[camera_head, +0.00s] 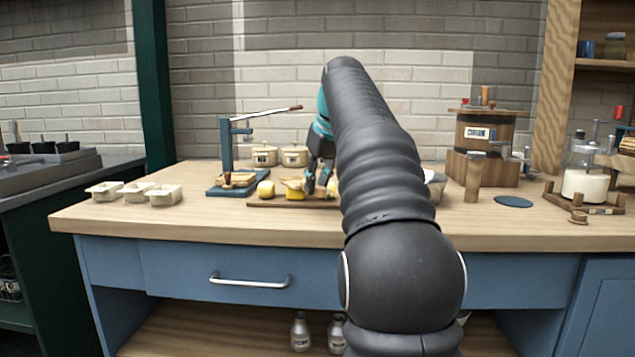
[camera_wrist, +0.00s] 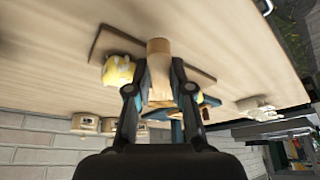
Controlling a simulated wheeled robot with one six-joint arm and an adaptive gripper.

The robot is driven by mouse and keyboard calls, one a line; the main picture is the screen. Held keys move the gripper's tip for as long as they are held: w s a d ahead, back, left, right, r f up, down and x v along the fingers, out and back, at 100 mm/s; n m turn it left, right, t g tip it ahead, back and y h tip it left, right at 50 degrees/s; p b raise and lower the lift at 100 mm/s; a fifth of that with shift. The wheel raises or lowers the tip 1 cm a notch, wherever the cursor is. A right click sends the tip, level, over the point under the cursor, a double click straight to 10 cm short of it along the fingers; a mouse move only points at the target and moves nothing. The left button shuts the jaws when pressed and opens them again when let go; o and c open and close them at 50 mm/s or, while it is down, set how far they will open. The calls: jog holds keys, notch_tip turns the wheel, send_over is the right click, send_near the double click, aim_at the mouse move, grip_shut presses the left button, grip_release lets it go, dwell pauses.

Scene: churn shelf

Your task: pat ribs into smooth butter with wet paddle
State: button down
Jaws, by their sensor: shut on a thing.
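My gripper (camera_head: 318,185) is low over the wooden board (camera_head: 262,203) on the bench. In the wrist view my gripper (camera_wrist: 159,75) is shut on a pale wooden piece, which looks like the paddle (camera_wrist: 158,47). Its far end is partly hidden by the fingers. A yellow butter block (camera_wrist: 118,70) with pale marks on top sits on the board beside the fingers. In the head view yellow butter (camera_head: 294,194) shows just left of the gripper, partly covered. Whether the paddle touches butter I cannot tell.
A blue lever press (camera_head: 226,160) stands left of the board, with two cream crocks (camera_head: 294,156) behind. Small white dishes (camera_head: 135,191) sit at the left. A churn (camera_head: 484,140), a wooden post (camera_head: 474,178) and a glass jar (camera_head: 583,180) stand right. The front strip is clear.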

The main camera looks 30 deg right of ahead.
notch_tip(320, 180, up, 5)
jog(key=p, duration=0.5)
jog(key=shift+f, duration=0.1)
jog(key=shift+r, duration=1.1)
jog(key=shift+d, duration=0.1)
